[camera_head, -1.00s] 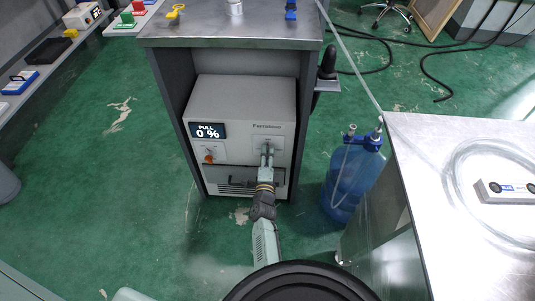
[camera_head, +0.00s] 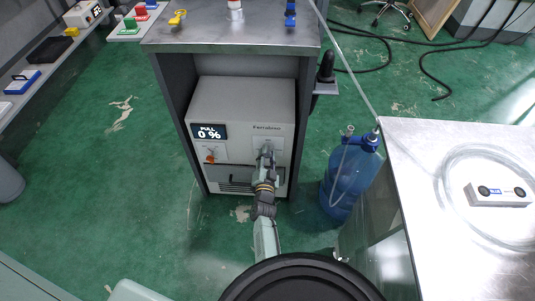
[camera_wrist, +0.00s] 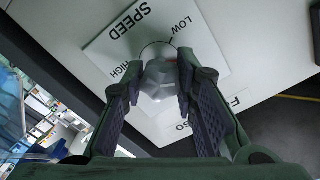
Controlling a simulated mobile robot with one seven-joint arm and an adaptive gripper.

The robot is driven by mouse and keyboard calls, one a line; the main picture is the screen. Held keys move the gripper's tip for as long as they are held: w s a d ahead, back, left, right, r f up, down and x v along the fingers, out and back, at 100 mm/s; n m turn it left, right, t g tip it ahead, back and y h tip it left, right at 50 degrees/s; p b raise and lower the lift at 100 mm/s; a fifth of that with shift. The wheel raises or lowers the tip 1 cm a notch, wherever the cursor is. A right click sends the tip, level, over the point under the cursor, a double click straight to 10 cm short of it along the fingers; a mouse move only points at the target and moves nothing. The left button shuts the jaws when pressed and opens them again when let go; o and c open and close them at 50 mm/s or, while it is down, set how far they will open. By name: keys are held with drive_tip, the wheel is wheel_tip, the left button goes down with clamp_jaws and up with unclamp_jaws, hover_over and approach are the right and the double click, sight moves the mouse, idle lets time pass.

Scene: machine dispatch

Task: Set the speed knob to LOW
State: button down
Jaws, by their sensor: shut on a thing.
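The speed knob (camera_wrist: 158,88) is a grey knob on a white plate (camera_wrist: 115,45) printed SPEED, LOW and HIGH, seen tilted in the wrist view. A thin tick line runs from its round outline to LOW. My gripper (camera_wrist: 161,63) has its two dark ribbed fingers on either side of the knob, shut on it. They hide part of the knob, and I cannot tell exactly where it points. In the head view my gripper (camera_head: 267,152) reaches the right part of the light grey machine's front (camera_head: 242,105).
The machine sits inside a dark, metal-topped bench frame (camera_head: 230,35). Its display (camera_head: 208,132) reads 0 %, above an orange-red knob (camera_head: 211,158). A blue bottle (camera_head: 350,180) stands right of the frame, near a metal table (camera_head: 425,175). Green floor is open at left.

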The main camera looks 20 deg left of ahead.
drive_tip(key=n, duration=0.2)
drive_tip(key=n+p, duration=0.1)
drive_tip(key=n, duration=0.2)
drive_tip(key=shift+w+r+n, duration=0.1)
drive_tip(key=shift+r+n, duration=0.15)
drive_tip(key=shift+n, duration=0.05)
drive_tip(key=n+p, duration=0.1)
drive_tip(key=n, duration=0.4)
drive_tip(key=shift+f+n+p, duration=0.1)
drive_tip(key=shift+n+p, duration=0.2)
drive_tip(key=c, duration=1.2)
unclamp_jaws()
drive_tip(key=shift+f, duration=0.1)
drive_tip(key=shift+c, duration=0.2)
drive_tip(key=shift+s+d+f, duration=0.1)
drive_tip(key=shift+s, duration=0.5)
drive_tip(key=v, duration=1.1)
